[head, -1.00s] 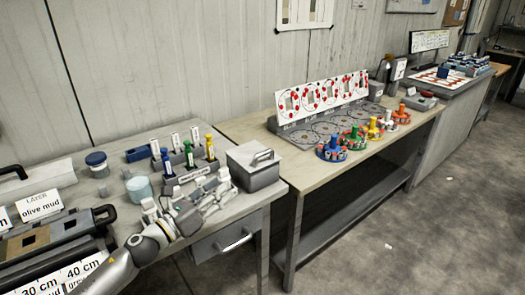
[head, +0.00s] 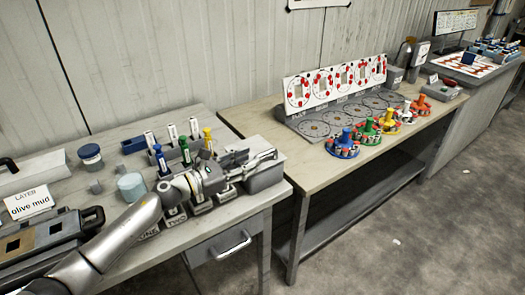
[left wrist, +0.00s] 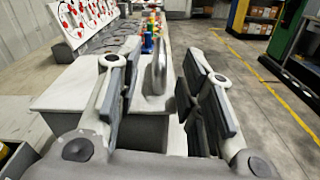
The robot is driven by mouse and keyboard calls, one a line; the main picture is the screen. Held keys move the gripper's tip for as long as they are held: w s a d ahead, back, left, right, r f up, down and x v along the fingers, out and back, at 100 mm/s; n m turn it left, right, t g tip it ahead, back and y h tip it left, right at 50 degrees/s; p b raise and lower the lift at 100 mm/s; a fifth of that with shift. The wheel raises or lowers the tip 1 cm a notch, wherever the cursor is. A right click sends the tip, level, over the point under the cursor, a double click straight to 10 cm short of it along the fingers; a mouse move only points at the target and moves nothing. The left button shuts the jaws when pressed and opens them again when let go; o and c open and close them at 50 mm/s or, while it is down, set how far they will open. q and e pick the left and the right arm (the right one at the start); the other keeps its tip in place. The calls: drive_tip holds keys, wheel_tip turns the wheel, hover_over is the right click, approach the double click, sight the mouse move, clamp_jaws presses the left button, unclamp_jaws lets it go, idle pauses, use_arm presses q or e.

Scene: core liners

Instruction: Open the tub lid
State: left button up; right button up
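The grey tub (head: 268,178) stands at the right end of the near table, partly covered by my left gripper (head: 268,156). Its pale lid (left wrist: 72,88) lies on the tub in the left wrist view. An upright metal loop handle (left wrist: 157,72) stands on the lid. My left gripper (left wrist: 167,92) is open, with one finger on each side of the handle. Both fingers look apart from it, and nothing is gripped. In the head view the handle is hidden by the gripper. My right gripper is not in view.
A rack with blue, green and yellow-topped tubes (head: 185,150) stands left of the tub, close to my arm. The second table (head: 262,122) holds coloured carousels (head: 343,144).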

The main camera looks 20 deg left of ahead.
sight(262, 153)
use_arm(q)
drive_tip(key=p+x, duration=0.1)
drive_tip(key=x, duration=0.4)
drive_tip(key=shift+w+d, duration=0.2)
drive_tip(key=shift+w, duration=0.1)
clamp_jaws()
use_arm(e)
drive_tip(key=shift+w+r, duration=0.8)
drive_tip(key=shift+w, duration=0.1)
use_arm(q)
drive_tip(key=shift+r, duration=0.1)
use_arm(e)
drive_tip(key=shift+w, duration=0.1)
